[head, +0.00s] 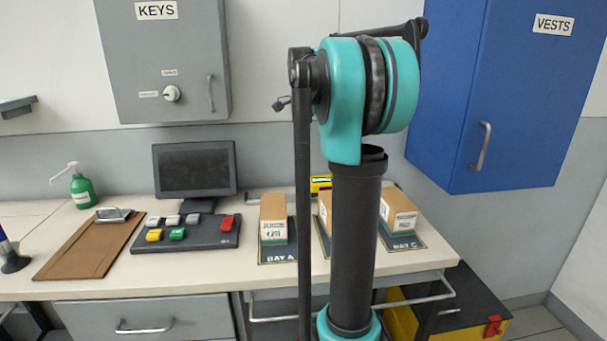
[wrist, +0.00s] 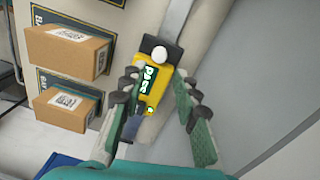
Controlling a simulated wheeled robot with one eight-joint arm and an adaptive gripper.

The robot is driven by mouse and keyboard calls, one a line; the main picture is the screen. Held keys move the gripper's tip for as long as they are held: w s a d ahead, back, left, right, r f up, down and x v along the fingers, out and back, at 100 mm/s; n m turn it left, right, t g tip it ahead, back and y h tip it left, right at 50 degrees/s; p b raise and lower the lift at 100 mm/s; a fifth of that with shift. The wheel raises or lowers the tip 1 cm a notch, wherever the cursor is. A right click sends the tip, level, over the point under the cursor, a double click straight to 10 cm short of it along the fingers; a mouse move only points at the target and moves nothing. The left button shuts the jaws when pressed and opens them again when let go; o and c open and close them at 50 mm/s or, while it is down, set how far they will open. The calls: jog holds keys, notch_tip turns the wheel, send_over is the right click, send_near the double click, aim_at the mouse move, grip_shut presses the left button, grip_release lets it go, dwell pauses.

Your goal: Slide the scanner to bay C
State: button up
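The scanner (wrist: 152,82) is yellow with a dark top, a white knob and a green "PASS" screen. It sits on a grey rail (wrist: 178,18) in the wrist view. In the head view a yellow piece of the scanner (head: 320,183) shows behind the boxes, left of my arm. My gripper (wrist: 157,82) is open, with one finger on each side of the scanner; contact is unclear. The bay C mat (head: 404,241) lies at the right end of the bench under a cardboard box (head: 399,212). My gripper is hidden in the head view.
The bay A mat (head: 278,254) holds another box (head: 273,217). A middle box (head: 325,205) is mostly hidden by my arm. A control panel (head: 186,232), monitor (head: 194,168) and clipboard (head: 88,244) lie left. The blue VESTS cabinet (head: 507,95) hangs at the right.

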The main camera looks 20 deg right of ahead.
aim_at(304, 176)
jog(key=f, duration=0.8)
jog(key=shift+s+f, duration=0.15)
jog(key=shift+s, duration=0.05)
jog(key=shift+c, duration=0.6)
grip_shut()
